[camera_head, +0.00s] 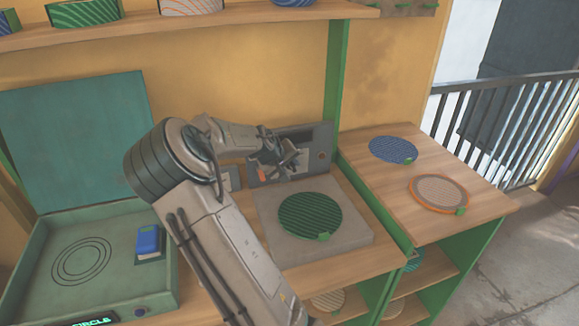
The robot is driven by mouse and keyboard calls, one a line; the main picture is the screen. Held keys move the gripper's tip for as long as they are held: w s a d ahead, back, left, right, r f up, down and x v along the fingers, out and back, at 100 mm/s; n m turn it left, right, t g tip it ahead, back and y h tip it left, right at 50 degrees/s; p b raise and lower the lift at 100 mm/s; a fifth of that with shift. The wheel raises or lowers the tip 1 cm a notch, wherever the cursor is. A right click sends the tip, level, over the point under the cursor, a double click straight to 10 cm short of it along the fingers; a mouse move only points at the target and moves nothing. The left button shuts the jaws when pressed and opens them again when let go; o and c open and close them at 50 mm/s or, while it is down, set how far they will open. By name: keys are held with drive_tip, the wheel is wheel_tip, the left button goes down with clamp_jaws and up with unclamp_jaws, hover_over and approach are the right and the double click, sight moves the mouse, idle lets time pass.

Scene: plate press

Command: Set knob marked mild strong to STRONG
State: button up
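A grey upright control panel (317,150) stands against the wall behind the press plate. My gripper (287,158) is in front of this panel, with my arm coming up from the bottom of the view. The dark fingers are small and overlap the panel's dark details, so I cannot tell whether they are open, shut or touching anything. The knob marked mild strong cannot be made out; the gripper covers much of the panel. A small orange part (262,176) shows at the panel's lower left. A small round brownish detail (321,155) shows at its right.
A green striped disc (310,215) lies on the grey square plate (345,238) below the panel. An open green case (50,285) with a blue block (148,240) is at left. A blue disc (392,149) and an orange-rimmed disc (439,190) lie on the right-hand counter.

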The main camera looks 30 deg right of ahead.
drive_tip(key=shift+d+f, duration=0.15)
clamp_jaws()
